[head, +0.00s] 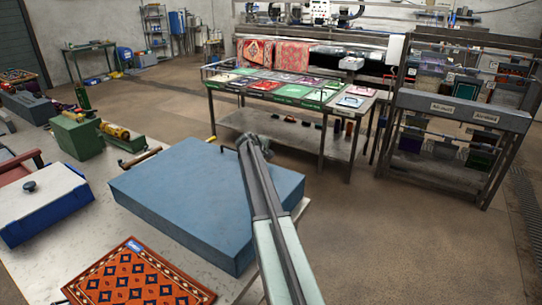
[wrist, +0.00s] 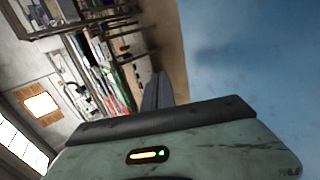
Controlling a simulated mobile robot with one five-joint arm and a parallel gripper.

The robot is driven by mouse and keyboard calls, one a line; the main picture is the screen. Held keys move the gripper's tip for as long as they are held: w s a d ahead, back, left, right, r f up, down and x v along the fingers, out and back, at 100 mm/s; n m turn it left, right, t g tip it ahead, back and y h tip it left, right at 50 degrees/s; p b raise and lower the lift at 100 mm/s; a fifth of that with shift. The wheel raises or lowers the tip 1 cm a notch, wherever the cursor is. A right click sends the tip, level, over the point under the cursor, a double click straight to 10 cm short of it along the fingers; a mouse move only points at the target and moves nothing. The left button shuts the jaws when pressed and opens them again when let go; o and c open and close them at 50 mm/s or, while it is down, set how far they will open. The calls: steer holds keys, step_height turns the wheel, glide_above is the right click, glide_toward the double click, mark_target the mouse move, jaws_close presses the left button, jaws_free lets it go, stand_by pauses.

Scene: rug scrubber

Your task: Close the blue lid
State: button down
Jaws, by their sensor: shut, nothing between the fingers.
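The blue lid (head: 205,185) is the broad, flat, slightly worn top of a large blue box on the workbench. It looks level and lies down flat, with no gap visible along its near edges; its far right edge is partly hidden by my arm. The same blue surface fills the upper right of the wrist view (wrist: 245,50). My gripper (head: 249,144) is at the lid's far right corner, shut and empty. In the wrist view the shut fingers (wrist: 157,90) point past the blue surface; I cannot tell whether they touch it.
A patterned orange rug (head: 138,275) lies in front of the box. A white-topped blue case (head: 42,208) with a dark knob stands at the left, and a green box (head: 77,135) behind it. A table of samples (head: 290,90) and a rack (head: 460,118) stand beyond open floor.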

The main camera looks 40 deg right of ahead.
step_height(320, 180, up, 10)
steer(key=p, duration=0.8)
steer(key=shift+f, duration=0.15)
steer(key=s+a+f+m+y, duration=0.1)
steer(key=s+a, duration=0.4)
steer(key=a, duration=0.6)
steer(key=s+a+f+m+g+y, duration=0.1)
steer(key=s+a+f+y, duration=0.2)
steer(key=s+a, duration=0.3)
steer(key=s+a+f+m+y, duration=0.1)
steer(key=s+a, duration=0.5)
steer(key=a, duration=0.9)
steer(key=shift+s+a+f+y, duration=0.1)
steer(key=shift+a+f+y, duration=0.15)
steer(key=shift+f, duration=0.35)
steer(key=shift+s+a+f+y, duration=0.15)
steer(key=shift+f+y, duration=0.1)
steer(key=shift+f, duration=0.3)
steer(key=s+a+f+m+g+y, duration=0.2)
steer(key=s+a+y, duration=0.2)
steer(key=s+a, duration=1.2)
steer(key=shift+g, duration=0.6)
steer(key=f+b, duration=0.4)
steer(key=shift+s+a+f+b, duration=0.15)
steer(key=shift+s+a+b, duration=0.15)
steer(key=shift+s+a, duration=0.1)
